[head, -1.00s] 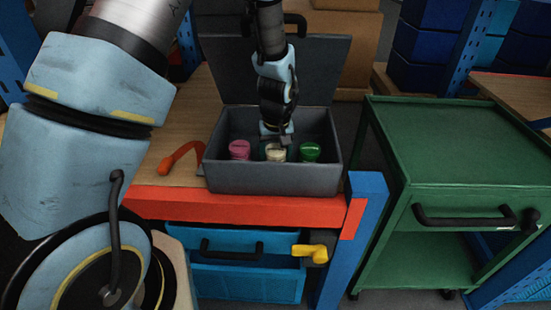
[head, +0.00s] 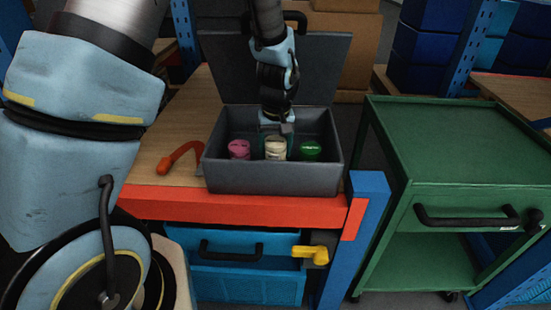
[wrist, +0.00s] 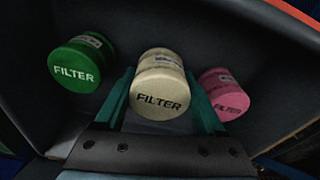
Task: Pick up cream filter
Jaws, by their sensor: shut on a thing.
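The cream filter (head: 275,149) stands in the open grey box (head: 270,181), between the pink filter (head: 239,149) and the green filter (head: 310,150). My gripper (head: 277,136) reaches down into the box from above. In the wrist view, the cream filter (wrist: 159,88) sits between the two teal fingers of my gripper (wrist: 160,105), which are shut on it. The green filter (wrist: 83,64) is at the left there and the pink filter (wrist: 223,94) at the right, both outside the fingers. I cannot tell whether the cream filter is clear of the box floor.
The box's raised lid (head: 320,70) stands behind my gripper. An orange-handled tool (head: 177,158) lies on the wooden bench left of the box. A green cart (head: 465,150) stands at the right. A blue drawer (head: 235,265) is below the bench.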

